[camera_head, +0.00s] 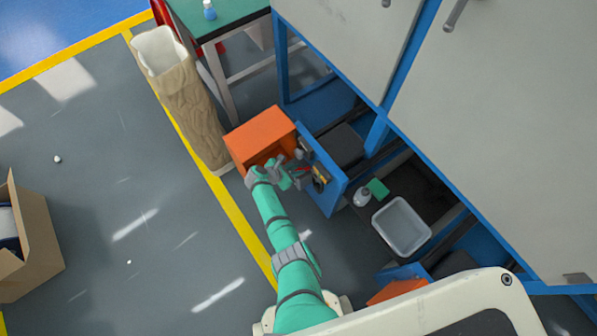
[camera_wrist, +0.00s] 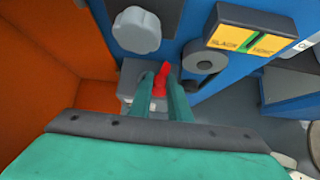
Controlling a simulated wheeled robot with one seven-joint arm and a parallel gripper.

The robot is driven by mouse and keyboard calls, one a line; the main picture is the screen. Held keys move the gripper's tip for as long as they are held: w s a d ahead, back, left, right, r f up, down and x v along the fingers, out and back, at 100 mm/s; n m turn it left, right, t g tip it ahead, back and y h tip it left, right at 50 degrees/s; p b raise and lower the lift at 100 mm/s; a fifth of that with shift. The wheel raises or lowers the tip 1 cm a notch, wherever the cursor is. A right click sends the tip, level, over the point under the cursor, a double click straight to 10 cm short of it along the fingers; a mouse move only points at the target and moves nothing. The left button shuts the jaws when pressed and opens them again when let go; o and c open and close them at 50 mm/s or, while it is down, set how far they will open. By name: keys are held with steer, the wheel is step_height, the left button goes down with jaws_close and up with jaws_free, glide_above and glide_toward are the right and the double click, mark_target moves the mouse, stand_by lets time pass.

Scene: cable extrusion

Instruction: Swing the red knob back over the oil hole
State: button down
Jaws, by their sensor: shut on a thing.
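In the wrist view the red knob (camera_wrist: 161,76) stands up between the two teal fingertips of my gripper (camera_wrist: 160,93), which are closed around it. The knob sits beside a grey block (camera_wrist: 131,73) on the blue panel (camera_wrist: 189,20). No oil hole is visible; the fingers, knob and block cover that area.
A grey lobed knob (camera_wrist: 137,30) lies just beyond the red knob. A yellow-labelled grey unit (camera_wrist: 247,32) and a round grey fitting (camera_wrist: 204,61) are to the right. An orange wall (camera_wrist: 40,60) closes the left side. A white tray (camera_head: 402,226) lies lower right.

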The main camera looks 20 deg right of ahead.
steer(key=shift+w+a+m+g, duration=0.1)
steer(key=shift+w+m+g, duration=0.7)
steer(key=shift+m, duration=0.4)
steer(key=shift+g+h, duration=0.3)
steer(key=c, duration=1.7)
jaws_free()
steer(key=shift+o, duration=0.2)
steer(key=shift+s, duration=0.1)
